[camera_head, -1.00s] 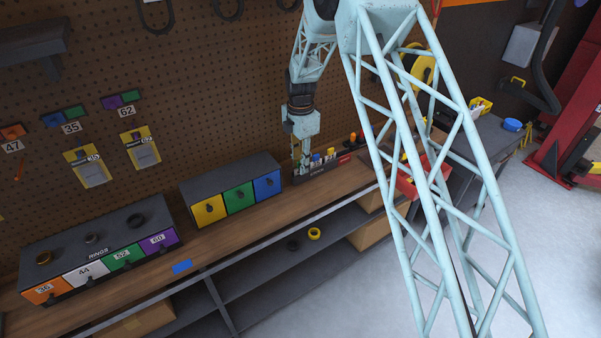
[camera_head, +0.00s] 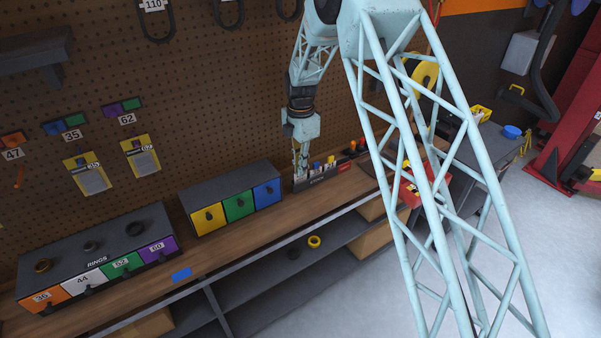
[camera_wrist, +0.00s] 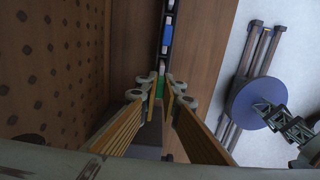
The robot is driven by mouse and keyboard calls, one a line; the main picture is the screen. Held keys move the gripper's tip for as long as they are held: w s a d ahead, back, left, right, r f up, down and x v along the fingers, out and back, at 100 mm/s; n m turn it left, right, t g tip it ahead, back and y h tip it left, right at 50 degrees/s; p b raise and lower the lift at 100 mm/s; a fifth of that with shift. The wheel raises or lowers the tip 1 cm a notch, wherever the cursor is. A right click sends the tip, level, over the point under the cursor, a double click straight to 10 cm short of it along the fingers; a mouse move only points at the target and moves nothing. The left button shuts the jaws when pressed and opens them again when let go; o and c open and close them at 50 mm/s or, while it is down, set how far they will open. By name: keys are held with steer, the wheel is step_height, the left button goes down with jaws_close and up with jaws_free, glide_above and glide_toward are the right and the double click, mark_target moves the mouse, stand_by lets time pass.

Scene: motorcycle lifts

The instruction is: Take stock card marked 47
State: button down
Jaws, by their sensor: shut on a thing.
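The card rack (camera_head: 325,178) is a dark narrow holder with several small coloured cards, at the back of the wooden bench. My gripper (camera_head: 300,177) points down at its left end. In the wrist view, my gripper (camera_wrist: 161,97) has its fingertips close together at the near end of the row. They are shut on a thin card, mostly hidden by the fingers. A green card (camera_wrist: 160,88) shows right at the tips, and a blue card (camera_wrist: 167,36) stands farther along. No number on the held card can be read.
A grey box with yellow, green and blue drawers (camera_head: 238,203) stands left of the rack. A RINGS drawer unit (camera_head: 100,255) is farther left. An orange tag marked 47 (camera_head: 12,154) hangs on the pegboard. A red bin (camera_head: 412,190) is to the right.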

step_height(320, 180, up, 8)
steer(key=shift+r, duration=0.1)
stand_by(0.4)
stand_by(0.6)
